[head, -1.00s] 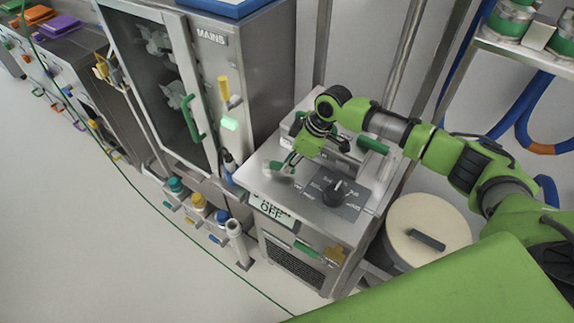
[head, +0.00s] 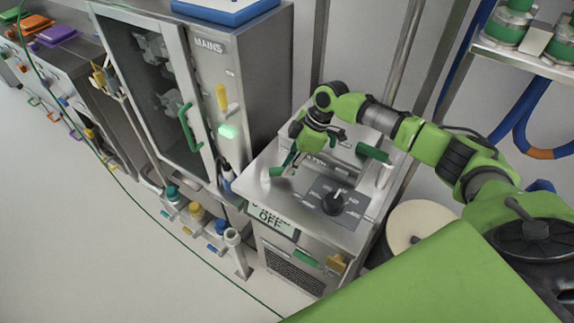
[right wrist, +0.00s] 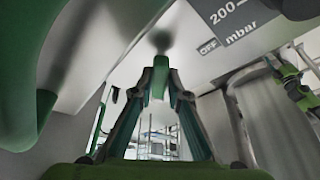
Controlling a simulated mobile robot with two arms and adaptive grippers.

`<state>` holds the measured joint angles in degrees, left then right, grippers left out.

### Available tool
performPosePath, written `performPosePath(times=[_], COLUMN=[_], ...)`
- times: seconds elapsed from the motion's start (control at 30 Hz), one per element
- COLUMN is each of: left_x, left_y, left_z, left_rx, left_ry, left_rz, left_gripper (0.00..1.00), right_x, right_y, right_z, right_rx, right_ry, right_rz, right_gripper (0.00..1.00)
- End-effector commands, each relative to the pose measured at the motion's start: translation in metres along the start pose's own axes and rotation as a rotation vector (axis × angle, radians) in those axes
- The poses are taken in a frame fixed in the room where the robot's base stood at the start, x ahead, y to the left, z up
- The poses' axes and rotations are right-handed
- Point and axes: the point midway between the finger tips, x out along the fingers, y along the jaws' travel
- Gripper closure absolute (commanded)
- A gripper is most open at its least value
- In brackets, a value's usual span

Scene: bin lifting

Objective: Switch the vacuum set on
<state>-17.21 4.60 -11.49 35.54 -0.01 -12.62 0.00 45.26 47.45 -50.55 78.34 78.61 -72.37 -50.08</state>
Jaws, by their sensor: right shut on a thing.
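The vacuum set is a steel cabinet with a sloped top panel, in the middle of the head view. Its display (head: 272,217) reads OFF, and a black dial knob (head: 333,201) sits on a dark scale to the right. My right gripper (head: 283,168) is over the panel's left part, shut on a small green switch lever (right wrist: 158,82). In the right wrist view the gripper's two fingertips (right wrist: 160,76) press on the lever from both sides. The lever's foot is blurred there. My left gripper is in neither view.
A tall MAINS cabinet (head: 240,90) with a glass door stands close on the left. A round beige lid (head: 405,228) is at the right. Floor at the lower left is clear, apart from a thin green line.

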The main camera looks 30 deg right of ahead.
Motion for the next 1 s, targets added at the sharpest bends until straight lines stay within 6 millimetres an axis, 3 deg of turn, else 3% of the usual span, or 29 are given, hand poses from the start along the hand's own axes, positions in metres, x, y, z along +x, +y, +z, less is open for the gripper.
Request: performPosePath(times=[0.07,0.1,0.13,0.17,0.57,0.67,1.0], left_x=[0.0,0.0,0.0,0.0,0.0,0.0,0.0], left_y=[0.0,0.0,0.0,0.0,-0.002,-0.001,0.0], left_z=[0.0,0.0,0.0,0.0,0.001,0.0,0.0], left_rx=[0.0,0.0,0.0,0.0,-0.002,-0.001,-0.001], left_ry=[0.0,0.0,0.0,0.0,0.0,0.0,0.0], left_rz=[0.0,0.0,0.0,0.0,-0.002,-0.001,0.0], left_gripper=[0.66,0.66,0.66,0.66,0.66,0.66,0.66], right_x=[-0.001,-0.001,-0.001,-0.001,-0.005,-0.018,-0.089], right_y=[0.001,0.001,0.001,0.001,0.001,0.001,0.001], right_z=[-0.001,-0.001,-0.001,-0.001,-0.001,0.0,-0.001], right_rx=[0.0,0.0,0.0,0.0,0.0,0.001,0.001], right_ry=[0.002,0.002,0.002,0.002,0.001,0.0,0.001], right_rz=[0.003,0.003,0.003,0.003,0.002,0.004,0.004], right_gripper=[1.0,0.77,0.7,0.68,0.68,0.68,0.68])
